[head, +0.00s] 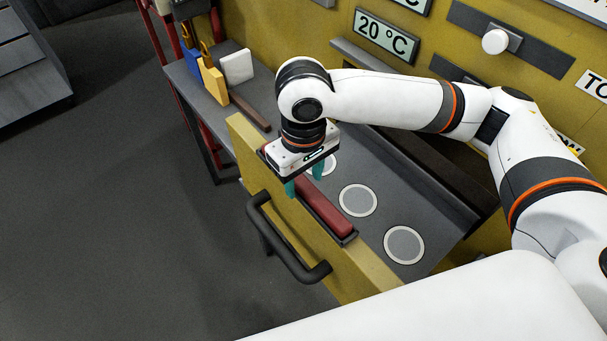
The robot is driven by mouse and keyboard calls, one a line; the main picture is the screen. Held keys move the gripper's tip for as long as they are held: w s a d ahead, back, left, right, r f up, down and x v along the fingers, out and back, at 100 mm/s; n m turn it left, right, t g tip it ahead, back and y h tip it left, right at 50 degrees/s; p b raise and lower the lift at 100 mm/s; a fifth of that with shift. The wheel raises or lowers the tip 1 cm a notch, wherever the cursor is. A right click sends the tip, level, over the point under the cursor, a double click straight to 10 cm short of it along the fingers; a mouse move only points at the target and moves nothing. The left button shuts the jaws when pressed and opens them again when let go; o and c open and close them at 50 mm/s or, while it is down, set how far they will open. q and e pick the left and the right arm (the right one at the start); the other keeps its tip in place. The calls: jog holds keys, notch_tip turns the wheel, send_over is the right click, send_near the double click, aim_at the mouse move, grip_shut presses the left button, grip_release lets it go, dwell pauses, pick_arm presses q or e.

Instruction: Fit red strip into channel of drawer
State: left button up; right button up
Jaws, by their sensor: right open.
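The red strip (325,210) lies lengthwise along the dark channel (349,239) on the drawer's front wall. I cannot tell whether it sits fully down in the channel. The drawer (358,278) is pulled out, with a yellow front and a dark handle (287,243). My right gripper (304,180) points down over the far part of the strip. Its teal fingers are open, one on each side of the strip, and the gripper hides the strip's far end. My left gripper is not in view.
Round light-rimmed discs (404,245) mark the drawer floor. At the back left, a grey shelf (200,90) holds a blue block, a yellow block (213,84), a white block (237,66) and a brown bar (251,111). A 20 °C display (386,36) is on the yellow oven front. Open floor lies left.

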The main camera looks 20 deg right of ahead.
aim_at(303, 182)
notch_tip(303, 182, up, 12)
jog(key=b, duration=0.1)
jog(key=shift+b, duration=0.35)
jog(key=shift+f, duration=0.15)
